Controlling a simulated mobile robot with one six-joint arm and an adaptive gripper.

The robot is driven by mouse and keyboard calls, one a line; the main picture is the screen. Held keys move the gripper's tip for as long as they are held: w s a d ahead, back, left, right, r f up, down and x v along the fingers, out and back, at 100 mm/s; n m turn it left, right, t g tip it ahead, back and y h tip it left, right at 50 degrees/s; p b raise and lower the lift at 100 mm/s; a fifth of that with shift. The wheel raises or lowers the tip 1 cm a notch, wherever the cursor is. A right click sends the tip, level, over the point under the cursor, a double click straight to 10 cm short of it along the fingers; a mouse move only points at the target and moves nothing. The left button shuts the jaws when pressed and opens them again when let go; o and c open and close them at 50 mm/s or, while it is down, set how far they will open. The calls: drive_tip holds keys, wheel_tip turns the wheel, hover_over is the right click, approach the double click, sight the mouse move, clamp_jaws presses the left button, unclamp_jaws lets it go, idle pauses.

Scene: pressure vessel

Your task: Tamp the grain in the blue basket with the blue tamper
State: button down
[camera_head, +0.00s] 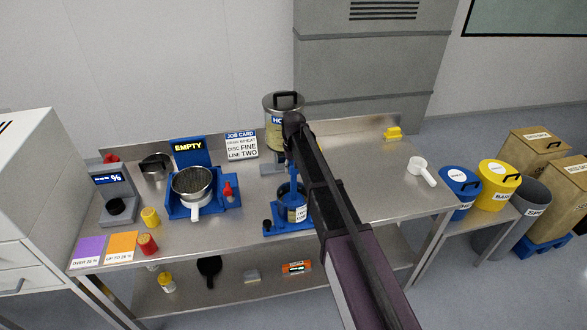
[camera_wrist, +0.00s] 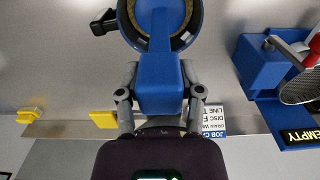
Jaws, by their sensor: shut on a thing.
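My gripper (camera_head: 292,120) is shut on the upper part of the blue tamper (camera_head: 292,168), which also shows between the fingers in the wrist view (camera_wrist: 160,90). The tamper hangs about upright, its lower end inside the rim of the blue basket (camera_head: 291,190). In the wrist view a tan ring of what looks like grain (camera_wrist: 130,12) shows around the tamper, inside the dark rim. Whether the tamper presses on the grain is hidden. The basket sits in a blue stand (camera_head: 272,230) with a white label, partly behind my arm.
To the left are a job card (camera_head: 241,145), a blue tray (camera_head: 178,208) with a sieve-like pan (camera_head: 192,182), and coloured cups. A white scoop (camera_head: 421,170) lies right.

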drive_tip(key=shift+f+b, duration=0.75)
drive_tip(key=shift+f, duration=0.25)
drive_tip(key=shift+r, duration=0.2)
drive_tip(key=shift+r+p, duration=1.3)
drive_tip(key=shift+p, duration=0.15)
drive_tip(key=shift+f, duration=0.15)
drive_tip(key=shift+f+b, duration=1.35)
drive_tip(key=shift+b, duration=0.1)
drive_tip(key=shift+r, duration=0.2)
